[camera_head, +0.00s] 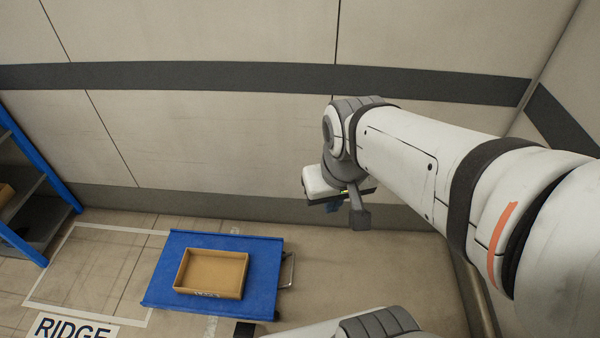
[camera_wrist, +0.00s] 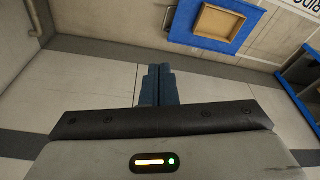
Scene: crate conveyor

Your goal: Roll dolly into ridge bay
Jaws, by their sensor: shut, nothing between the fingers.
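The blue dolly (camera_head: 262,282) stands on the floor in the head view, a tan crate (camera_head: 210,293) on top and a metal handle (camera_head: 290,270) on its right side. The ridge bay is a white floor outline (camera_head: 85,307) to its left, marked by a RIDGE sign (camera_head: 70,328). The dolly's left edge lies along the bay's right side; how far it overlaps is unclear. My gripper (camera_head: 335,207) hangs above and to the right of the dolly, apart from it. In the wrist view its fingers (camera_wrist: 154,85) are together and empty, with the dolly (camera_wrist: 183,25) at the top.
A blue-framed shelf (camera_head: 40,180) stands at the left, beside the bay. The back wall (camera_head: 230,140) runs behind the dolly. The floor inside the visible bay outline is bare, and floor to the dolly's right is clear up to the side wall.

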